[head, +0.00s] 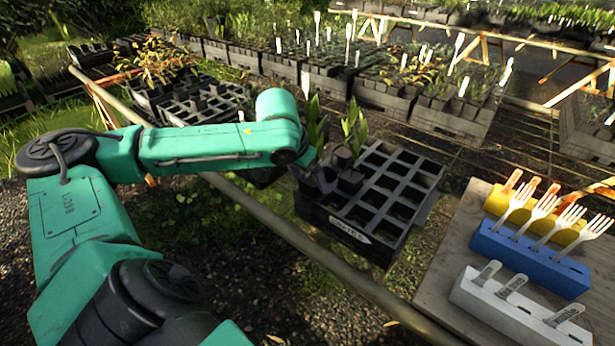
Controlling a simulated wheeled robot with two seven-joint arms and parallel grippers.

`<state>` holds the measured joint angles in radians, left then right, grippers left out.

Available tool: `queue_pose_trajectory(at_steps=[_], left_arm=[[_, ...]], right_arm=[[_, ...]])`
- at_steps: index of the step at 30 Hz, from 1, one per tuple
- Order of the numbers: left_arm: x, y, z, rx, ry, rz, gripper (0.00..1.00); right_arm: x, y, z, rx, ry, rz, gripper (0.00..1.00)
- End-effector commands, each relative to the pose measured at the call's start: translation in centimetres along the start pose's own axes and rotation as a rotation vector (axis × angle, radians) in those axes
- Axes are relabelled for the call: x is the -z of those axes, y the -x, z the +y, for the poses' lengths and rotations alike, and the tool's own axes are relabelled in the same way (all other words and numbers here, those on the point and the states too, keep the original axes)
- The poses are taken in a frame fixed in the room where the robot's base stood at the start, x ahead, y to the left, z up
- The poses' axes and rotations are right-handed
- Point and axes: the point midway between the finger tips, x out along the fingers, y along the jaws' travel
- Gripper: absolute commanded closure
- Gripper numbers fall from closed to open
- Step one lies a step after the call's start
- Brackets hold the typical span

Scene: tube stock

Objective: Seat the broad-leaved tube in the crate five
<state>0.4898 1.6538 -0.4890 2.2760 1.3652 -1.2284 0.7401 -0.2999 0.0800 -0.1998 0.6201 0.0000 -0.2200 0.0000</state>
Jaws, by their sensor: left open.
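A black crate (384,232) with a grid of square cells stands at the centre, with a pale label (350,229) too small to read surely. A broad-leaved tube (350,180), a black pot with upright green leaves, stands at the crate's left part. Its base is hidden, so I cannot tell how deep it sits. A second broad-leaved plant (314,122) shows behind my left wrist, its pot mostly hidden. My left gripper (318,180) is open at the crate's left edge, just left of the first tube. I cannot tell whether it touches it. My right gripper is out of view.
A wooden table (447,262) at the right carries yellow (528,212), blue (530,262) and white (515,308) blocks holding forks and tags. A rail (290,238) runs in front of the crate. More crates of plants stand behind. Most visible crate cells are empty.

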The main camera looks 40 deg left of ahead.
Motion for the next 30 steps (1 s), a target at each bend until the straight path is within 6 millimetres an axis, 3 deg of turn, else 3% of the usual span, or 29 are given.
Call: queue_pose_trajectory(at_steps=[4, 8, 14, 24, 30], left_arm=[[-0.6, -0.5, 0.2, -0.007, -0.003, -0.019, 0.03], [-0.5, 0.6, 0.2, -0.005, -0.003, -0.016, 0.03], [-0.1, 4.8, 0.0, 0.001, -0.002, -0.004, 0.03], [-0.1, 13.4, 0.0, 0.001, 0.000, 0.004, 0.03], [-0.3, 14.8, 0.1, 0.000, 0.000, 0.001, 0.03]], right_arm=[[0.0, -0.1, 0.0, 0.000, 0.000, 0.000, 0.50], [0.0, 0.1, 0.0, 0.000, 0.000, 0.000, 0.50], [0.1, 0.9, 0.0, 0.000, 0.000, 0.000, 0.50], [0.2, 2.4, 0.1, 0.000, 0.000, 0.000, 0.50], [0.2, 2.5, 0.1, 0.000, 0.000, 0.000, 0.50]])
